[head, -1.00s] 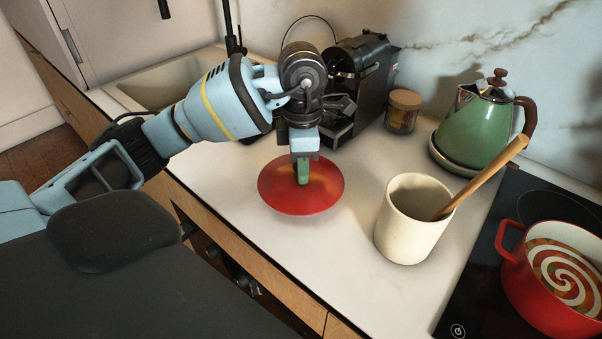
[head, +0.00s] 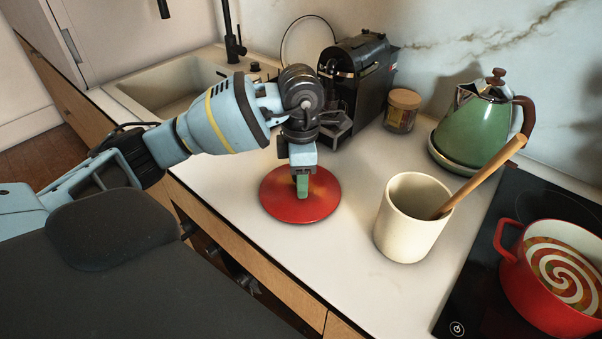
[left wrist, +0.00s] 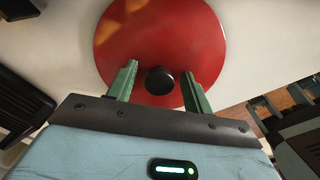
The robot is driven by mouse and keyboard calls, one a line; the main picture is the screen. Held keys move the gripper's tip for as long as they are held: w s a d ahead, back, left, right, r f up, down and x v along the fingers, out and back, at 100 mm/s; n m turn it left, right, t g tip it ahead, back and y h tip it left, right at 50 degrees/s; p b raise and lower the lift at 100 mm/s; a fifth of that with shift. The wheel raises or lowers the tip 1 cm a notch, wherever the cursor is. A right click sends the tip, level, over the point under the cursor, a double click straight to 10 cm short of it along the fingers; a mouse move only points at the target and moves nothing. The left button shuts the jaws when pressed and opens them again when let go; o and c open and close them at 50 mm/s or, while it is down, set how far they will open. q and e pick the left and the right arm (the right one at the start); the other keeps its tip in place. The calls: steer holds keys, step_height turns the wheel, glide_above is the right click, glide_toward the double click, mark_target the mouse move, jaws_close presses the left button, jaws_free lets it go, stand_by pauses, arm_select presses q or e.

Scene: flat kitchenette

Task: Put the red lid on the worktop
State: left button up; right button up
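The red lid (head: 318,206) lies flat on the white worktop (head: 345,263), left of the cream crock. My left gripper (head: 302,190) points down over the middle of the lid. In the left wrist view the red lid (left wrist: 160,30) shows its round black knob (left wrist: 159,81). The left gripper's two green fingers (left wrist: 160,70) stand on either side of the knob, with a gap on each side, so the gripper is open. In the head view the knob is hidden by the fingers. My right gripper is not in view.
The cream crock (head: 405,235) with a wooden spoon handle stands right of the lid. A red pot (head: 540,290) sits on the dark hob. Behind are a coffee machine (head: 365,75), a jar (head: 402,112), a green kettle (head: 475,130) and a sink (head: 165,90).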

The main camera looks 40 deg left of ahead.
arm_select(q)
steer(key=shift+r, duration=0.25)
step_height(320, 180, up, 12)
steer(key=p, duration=0.1)
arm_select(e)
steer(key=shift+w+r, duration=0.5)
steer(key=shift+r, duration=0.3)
arm_select(q)
steer(key=shift+f, duration=0.1)
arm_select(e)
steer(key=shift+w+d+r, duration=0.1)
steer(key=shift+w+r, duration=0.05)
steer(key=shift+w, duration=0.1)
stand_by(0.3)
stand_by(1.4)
